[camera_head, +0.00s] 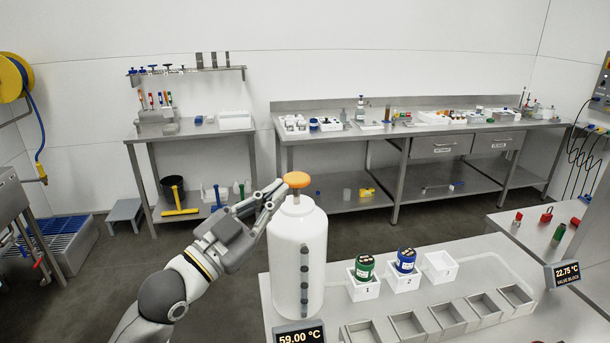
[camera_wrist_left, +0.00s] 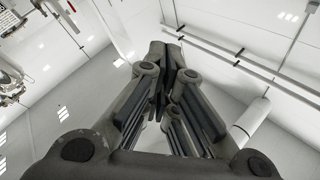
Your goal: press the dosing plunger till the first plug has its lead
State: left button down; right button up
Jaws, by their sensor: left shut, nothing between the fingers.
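The dosing plunger has an orange cap (camera_head: 296,180) on top of a white upright tank (camera_head: 297,240) with dark knobs down its front. My left gripper (camera_head: 277,192) is shut and empty, its fingertips just left of the cap; I cannot tell whether they touch it. The shut fingers also show in the left wrist view (camera_wrist_left: 170,62), which does not clearly show the plunger. A green plug (camera_head: 364,268) sits in the white holder marked 1 (camera_head: 366,291). A blue plug (camera_head: 405,261) sits in the holder marked 2 (camera_head: 402,282). My right gripper is not in view.
Several metal trays (camera_head: 446,318) line the bench front. Displays read 59.00 °C (camera_head: 300,335) and 22.75 °C (camera_head: 567,273). A long steel workbench (camera_head: 400,140) stands behind. Open floor lies between.

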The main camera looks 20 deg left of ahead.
pick_arm(q)
notch_tip(320, 180, up, 3)
jog(key=p, duration=0.5)
send_over(297, 191)
jog(key=s+d, duration=0.3)
jog(key=d, duration=0.2)
jog(key=f, duration=0.1)
jog(key=a+f, duration=0.2)
jog(key=f, duration=0.1)
jog(key=shift+w, duration=0.25)
